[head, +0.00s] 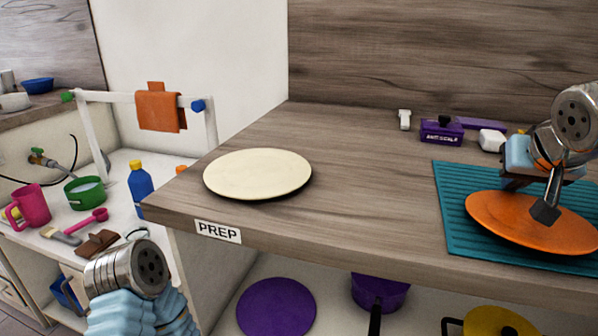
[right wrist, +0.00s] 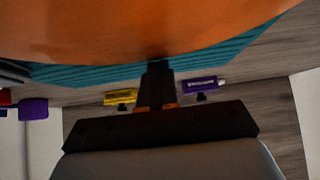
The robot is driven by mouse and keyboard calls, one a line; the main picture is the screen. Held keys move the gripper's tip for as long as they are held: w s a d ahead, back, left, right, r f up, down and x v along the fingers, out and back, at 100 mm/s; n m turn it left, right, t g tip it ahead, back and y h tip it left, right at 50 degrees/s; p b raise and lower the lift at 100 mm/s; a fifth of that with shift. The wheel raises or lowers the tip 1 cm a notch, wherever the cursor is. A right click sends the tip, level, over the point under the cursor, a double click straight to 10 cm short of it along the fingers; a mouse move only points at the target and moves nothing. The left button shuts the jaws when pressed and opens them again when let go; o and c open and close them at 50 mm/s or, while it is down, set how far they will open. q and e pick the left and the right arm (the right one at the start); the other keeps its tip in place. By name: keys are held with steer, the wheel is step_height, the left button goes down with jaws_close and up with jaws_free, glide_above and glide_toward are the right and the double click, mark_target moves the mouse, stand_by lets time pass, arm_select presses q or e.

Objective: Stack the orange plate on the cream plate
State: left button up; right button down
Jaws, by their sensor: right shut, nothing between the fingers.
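The orange plate (head: 515,222) is at the right of the counter, over the teal ribbed mat (head: 455,200). My right gripper (head: 545,211) is shut, its fingertips at the plate and in front of part of it. In the right wrist view the shut fingers (right wrist: 158,72) point at the near edge of the orange plate (right wrist: 150,30), which fills the top. I cannot tell whether they touch it. The cream plate (head: 258,174) lies flat and empty on the counter, left of the mat. My left arm shows at the lower left, but its fingers are not visible.
The wooden counter (head: 365,190) is clear between the cream plate and the mat. A purple box (head: 441,131) and small items stand at the back. A purple plate (head: 276,307) and a purple pan (head: 380,292) are on the shelf below. A blue bottle (head: 140,188) stands left.

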mark_target(519, 204)
steer(key=shift+s+a+f+b, duration=0.1)
steer(key=shift+s+a+b, duration=0.2)
steer(key=shift+s, duration=0.75)
steer(key=shift+s+a+r+b, duration=0.1)
steer(key=shift+s+a+b, duration=0.2)
steer(key=shift+s, duration=0.7)
steer(key=shift+s+a+f+b, duration=0.15)
steer(key=shift+s+b, duration=0.25)
steer(key=shift+s, duration=0.65)
steer(key=shift+w, duration=0.1)
steer(key=shift+w+d, duration=0.1)
steer(key=shift+w, duration=0.25)
steer(key=shift+r, duration=0.2)
step_height(519, 204, up, 5)
steer(key=p, duration=0.5)
